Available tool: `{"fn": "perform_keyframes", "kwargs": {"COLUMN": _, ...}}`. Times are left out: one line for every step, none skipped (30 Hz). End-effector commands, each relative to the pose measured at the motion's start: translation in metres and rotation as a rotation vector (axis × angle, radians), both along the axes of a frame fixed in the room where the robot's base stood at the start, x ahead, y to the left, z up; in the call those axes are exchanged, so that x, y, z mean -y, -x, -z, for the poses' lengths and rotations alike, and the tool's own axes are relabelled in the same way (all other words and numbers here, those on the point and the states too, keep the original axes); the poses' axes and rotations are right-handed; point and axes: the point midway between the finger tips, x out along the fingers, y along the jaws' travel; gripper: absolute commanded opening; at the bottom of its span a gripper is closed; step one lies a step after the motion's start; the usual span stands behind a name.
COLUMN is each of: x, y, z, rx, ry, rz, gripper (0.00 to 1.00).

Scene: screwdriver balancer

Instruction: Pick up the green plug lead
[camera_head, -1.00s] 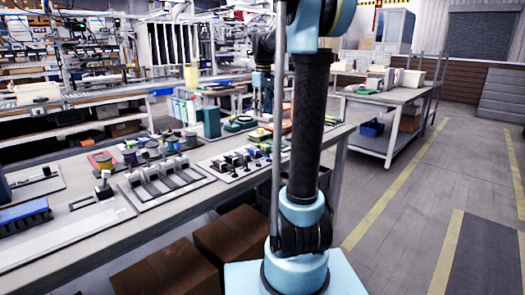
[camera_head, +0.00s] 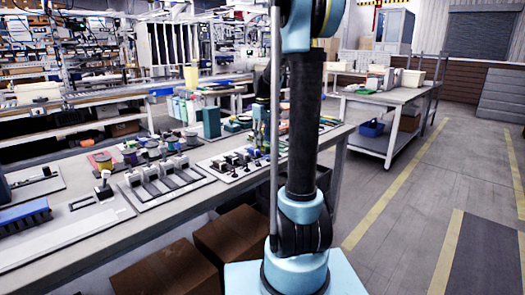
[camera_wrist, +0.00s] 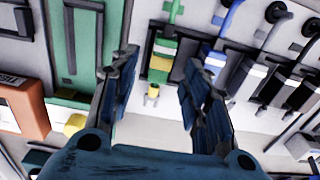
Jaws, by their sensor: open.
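The green plug lead (camera_wrist: 163,48) shows in the wrist view: a green plug body with pale and yellow bands, a green cable running up from it, and a yellow forked tip below. It sits at a panel among other leads. My gripper (camera_wrist: 158,72) is open, its two dark blue fingers either side of the green plug and apart from it. In the head view my gripper (camera_head: 261,128) is low over the far end of the bench, partly behind my arm. The green plug cannot be made out there.
A blue plug lead (camera_wrist: 216,58) is close right of the green one, beside my right finger. Several dark plugs (camera_wrist: 272,82) follow further right. A green slotted block (camera_wrist: 80,45) and an orange block (camera_wrist: 22,105) are at left. The bench (camera_head: 75,255) holds several fixtures.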

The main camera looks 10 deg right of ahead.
Motion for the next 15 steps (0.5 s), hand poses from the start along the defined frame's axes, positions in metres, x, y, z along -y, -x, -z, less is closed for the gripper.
{"fn": "perform_keyframes", "kwargs": {"x": 0.0, "y": -0.001, "z": 0.008, "rx": 0.0, "ry": 0.0, "rz": 0.0, "gripper": 0.43}}
{"fn": "perform_keyframes", "kwargs": {"x": 0.0, "y": -0.001, "z": 0.011, "rx": 0.0, "ry": 0.0, "rz": 0.0, "gripper": 0.43}}
{"fn": "perform_keyframes", "kwargs": {"x": 0.0, "y": -0.001, "z": 0.016, "rx": 0.0, "ry": 0.0, "rz": 0.0, "gripper": 0.43}}
{"fn": "perform_keyframes", "kwargs": {"x": 0.0, "y": -0.001, "z": 0.019, "rx": 0.0, "ry": 0.0, "rz": 0.0, "gripper": 0.43}}
{"fn": "perform_keyframes", "kwargs": {"x": 0.0, "y": -0.001, "z": 0.022, "rx": 0.0, "ry": 0.0, "rz": 0.0, "gripper": 0.43}}
{"fn": "perform_keyframes", "kwargs": {"x": 0.0, "y": -0.001, "z": 0.025, "rx": 0.0, "ry": 0.0, "rz": 0.0, "gripper": 0.43}}
{"fn": "perform_keyframes", "kwargs": {"x": 0.0, "y": -0.001, "z": 0.026, "rx": 0.0, "ry": 0.0, "rz": 0.0, "gripper": 0.43}}
{"fn": "perform_keyframes", "kwargs": {"x": 0.0, "y": -0.001, "z": 0.028, "rx": 0.0, "ry": 0.0, "rz": 0.0, "gripper": 0.43}}
{"fn": "perform_keyframes", "kwargs": {"x": 0.0, "y": 0.0, "z": 0.029, "rx": 0.0, "ry": 0.0, "rz": 0.0, "gripper": 0.43}}
{"fn": "perform_keyframes", "kwargs": {"x": 0.0, "y": 0.0, "z": 0.029, "rx": 0.0, "ry": 0.0, "rz": 0.0, "gripper": 0.43}}
{"fn": "perform_keyframes", "kwargs": {"x": 0.0, "y": 0.0, "z": 0.029, "rx": 0.0, "ry": 0.0, "rz": 0.0, "gripper": 0.43}}
{"fn": "perform_keyframes", "kwargs": {"x": 0.0, "y": 0.0, "z": 0.029, "rx": 0.0, "ry": 0.0, "rz": 0.0, "gripper": 0.43}}
{"fn": "perform_keyframes", "kwargs": {"x": 0.0, "y": 0.0, "z": 0.029, "rx": 0.0, "ry": 0.0, "rz": 0.0, "gripper": 0.43}}
{"fn": "perform_keyframes", "kwargs": {"x": 0.0, "y": 0.0, "z": 0.029, "rx": 0.0, "ry": 0.0, "rz": 0.0, "gripper": 0.43}}
{"fn": "perform_keyframes", "kwargs": {"x": 0.0, "y": 0.0, "z": 0.029, "rx": 0.0, "ry": 0.0, "rz": 0.0, "gripper": 0.43}}
